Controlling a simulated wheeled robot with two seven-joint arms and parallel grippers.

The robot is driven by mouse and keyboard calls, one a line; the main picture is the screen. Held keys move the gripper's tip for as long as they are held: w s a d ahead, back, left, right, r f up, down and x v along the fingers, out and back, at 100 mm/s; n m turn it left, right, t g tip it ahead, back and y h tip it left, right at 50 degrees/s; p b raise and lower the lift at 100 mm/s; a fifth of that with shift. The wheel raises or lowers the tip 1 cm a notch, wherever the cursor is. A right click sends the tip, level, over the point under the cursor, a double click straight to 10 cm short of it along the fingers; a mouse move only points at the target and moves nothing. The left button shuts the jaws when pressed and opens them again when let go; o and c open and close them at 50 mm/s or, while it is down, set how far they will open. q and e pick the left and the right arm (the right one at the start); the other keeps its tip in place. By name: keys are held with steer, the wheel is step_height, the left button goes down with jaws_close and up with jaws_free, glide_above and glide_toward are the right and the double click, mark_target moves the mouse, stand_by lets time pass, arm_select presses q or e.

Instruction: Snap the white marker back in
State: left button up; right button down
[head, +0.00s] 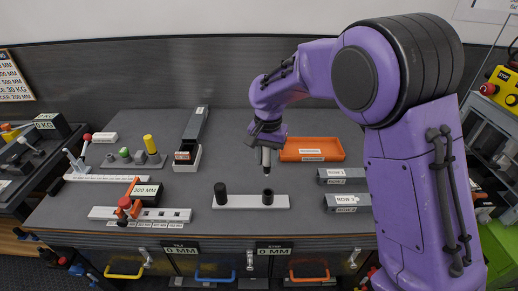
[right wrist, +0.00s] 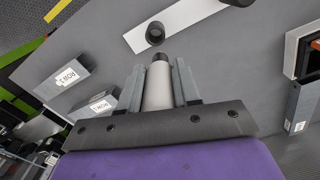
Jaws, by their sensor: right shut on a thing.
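The white marker (right wrist: 158,90) is a pale cylinder with a dark end, clamped between the two fingers of my right gripper (right wrist: 158,88). In the head view my right gripper (head: 266,148) holds the marker (head: 266,157) about upright, dark end down, above the table. Behind and above the white holder bar (head: 250,202), it is apart from it. The bar carries a black open socket (head: 267,196) at right and a taller black cylinder (head: 221,194) at left. In the wrist view the socket (right wrist: 155,34) shows just beyond the marker's dark end. My left gripper is not in view.
An orange tray (head: 312,149) lies behind at right. Grey ROW blocks (head: 347,203) stand right of the bar. A grey open box (head: 188,158), a block with coloured pegs (head: 140,160) and a white rail (head: 165,214) are at left. Table around the bar is clear.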

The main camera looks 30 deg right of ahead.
mark_target(269, 167)
steer(key=f, duration=0.1)
steer(key=f+b, duration=0.1)
steer(key=f, duration=0.1)
steer(key=shift+s+f, duration=0.25)
steer(key=shift+s, duration=0.15)
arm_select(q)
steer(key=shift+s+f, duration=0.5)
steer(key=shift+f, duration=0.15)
arm_select(e)
steer(key=shift+s+f, duration=0.2)
steer(key=shift+f, duration=0.7)
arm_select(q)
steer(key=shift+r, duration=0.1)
